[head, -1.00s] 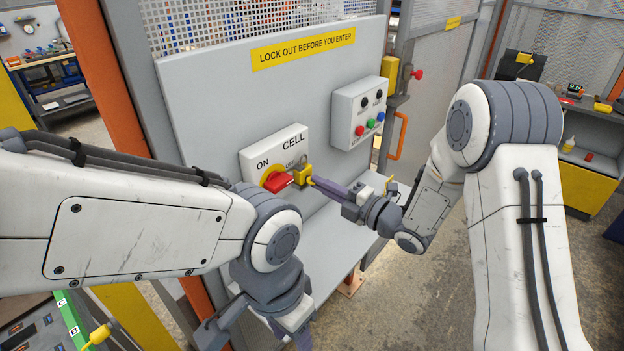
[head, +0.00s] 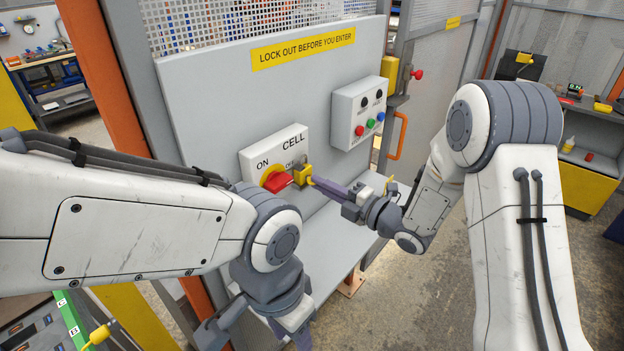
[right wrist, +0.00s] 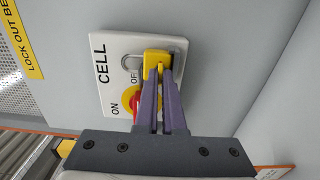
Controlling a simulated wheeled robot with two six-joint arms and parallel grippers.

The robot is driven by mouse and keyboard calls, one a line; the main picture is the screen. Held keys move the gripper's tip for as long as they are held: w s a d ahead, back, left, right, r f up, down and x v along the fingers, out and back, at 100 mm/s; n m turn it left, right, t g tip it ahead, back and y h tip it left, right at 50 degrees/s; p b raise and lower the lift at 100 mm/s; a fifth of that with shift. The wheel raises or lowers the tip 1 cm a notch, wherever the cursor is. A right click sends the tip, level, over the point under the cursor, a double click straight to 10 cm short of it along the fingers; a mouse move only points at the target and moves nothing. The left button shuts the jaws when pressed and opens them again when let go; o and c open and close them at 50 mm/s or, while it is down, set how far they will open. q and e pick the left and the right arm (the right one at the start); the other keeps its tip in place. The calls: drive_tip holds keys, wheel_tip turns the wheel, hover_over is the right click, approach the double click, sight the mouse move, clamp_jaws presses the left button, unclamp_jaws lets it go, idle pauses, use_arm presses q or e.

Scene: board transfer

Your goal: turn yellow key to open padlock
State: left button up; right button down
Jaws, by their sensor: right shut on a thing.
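The yellow padlock (head: 302,175) hangs at the red switch handle (head: 277,182) on the CELL switch plate, near the word OFF. In the right wrist view the padlock (right wrist: 157,58) shows beyond my fingertips, with a grey shackle shape beside it. My right gripper (head: 316,182) reaches in from the right, its fingertips close in front of the padlock. In the right wrist view its fingers (right wrist: 160,84) are shut on the yellow key, which is mostly hidden between them. I cannot tell whether the shackle is open. My left gripper (head: 301,338) is low, cut off by the bottom edge.
A grey control box (head: 358,112) with coloured buttons is right of the switch plate (head: 290,146). A grey ledge (head: 335,235) juts out below the panel. An orange door handle (head: 399,135) is farther right. Open floor lies below right.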

drive_tip(key=m, duration=0.3)
drive_tip(key=shift+m+p, duration=0.35)
drive_tip(key=shift+m, duration=0.05)
drive_tip(key=shift+m+p, duration=0.5)
drive_tip(key=shift+m, duration=1.4)
drive_tip(key=shift+m+p, duration=0.6)
drive_tip(key=shift+m, duration=1.3)
